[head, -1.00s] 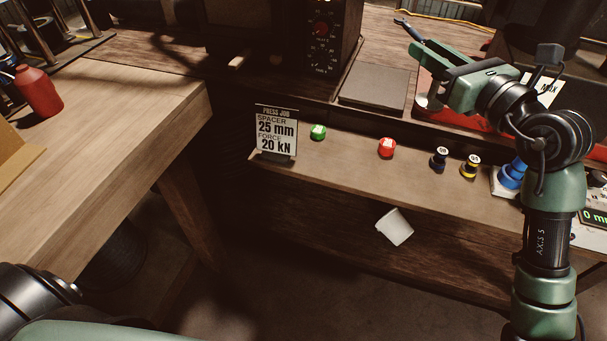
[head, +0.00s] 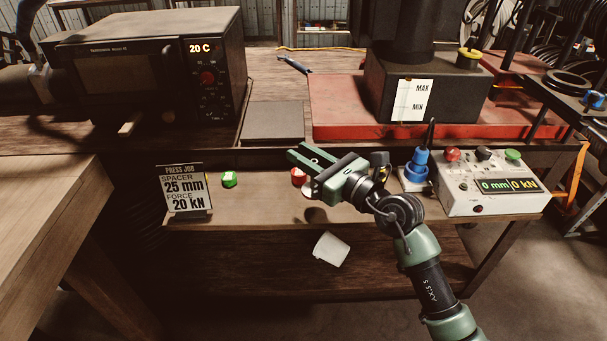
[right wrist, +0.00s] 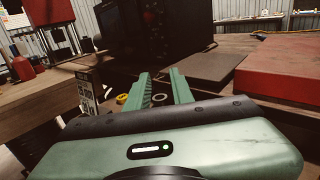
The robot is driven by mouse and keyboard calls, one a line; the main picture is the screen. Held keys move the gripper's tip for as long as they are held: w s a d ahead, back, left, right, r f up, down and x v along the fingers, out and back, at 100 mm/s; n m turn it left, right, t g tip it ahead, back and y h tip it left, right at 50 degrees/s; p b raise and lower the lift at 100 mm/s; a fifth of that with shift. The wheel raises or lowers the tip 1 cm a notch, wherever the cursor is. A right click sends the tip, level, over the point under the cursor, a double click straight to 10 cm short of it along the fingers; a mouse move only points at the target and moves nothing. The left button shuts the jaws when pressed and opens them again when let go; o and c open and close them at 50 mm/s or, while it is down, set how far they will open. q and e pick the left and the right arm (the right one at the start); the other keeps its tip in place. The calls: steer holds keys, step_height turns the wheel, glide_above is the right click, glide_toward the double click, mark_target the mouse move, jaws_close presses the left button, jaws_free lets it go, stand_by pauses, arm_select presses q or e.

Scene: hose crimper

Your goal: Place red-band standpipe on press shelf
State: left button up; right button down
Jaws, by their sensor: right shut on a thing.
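My right gripper (head: 305,170) is over the front shelf (head: 262,203), which carries the press job sign. Its fingers also show in the right wrist view (right wrist: 161,86). A dark shadow lies on the shelf below the gripper, which seems above the surface. My left gripper is out of view.
A green-topped piece (head: 229,180) stands right of the job sign (head: 184,188). A blue piece (head: 417,165) and a control box (head: 487,186) stand on the right.

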mark_target(307, 190)
steer(key=shift+f+b, duration=0.45)
steer(key=shift+f, duration=1.9)
steer(key=shift+f, duration=0.15)
steer(key=c, duration=1.2)
jaws_free()
steer(key=shift+f, duration=0.1)
steer(key=shift+c, duration=0.2)
